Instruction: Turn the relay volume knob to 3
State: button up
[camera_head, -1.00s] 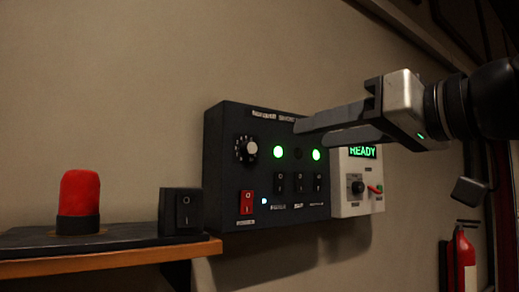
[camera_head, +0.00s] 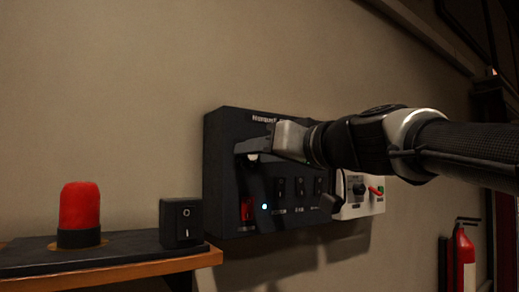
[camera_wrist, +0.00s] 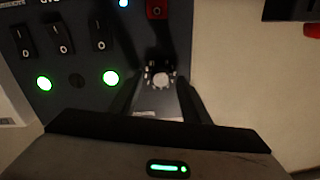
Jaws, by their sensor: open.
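The knob (camera_wrist: 161,80), with a pale face and white marks around it, is on the dark control panel (camera_head: 225,205) on the wall. In the wrist view it lies between the two dark fingers of my gripper (camera_wrist: 160,98), with a visible gap on both sides. I cannot read its setting, nor tell whether the fingers touch the panel. In the head view my gripper (camera_head: 243,150) is open in front of the panel's upper left and hides the knob.
Below are a red switch (camera_head: 247,209), a small blue-white light (camera_head: 264,206) and several black rocker switches (camera_head: 299,187). A white panel (camera_head: 373,207) with a black knob adjoins on the right. A shelf (camera_head: 120,261) at left bears a red beacon (camera_head: 80,205) and a switch box (camera_head: 181,222).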

jog(key=shift+w+a, duration=0.15)
jog(key=shift+c, duration=0.3)
jog(key=c, duration=1)
jog(key=shift+f+m+b, duration=0.1)
jog(key=shift+m+b, duration=0.2)
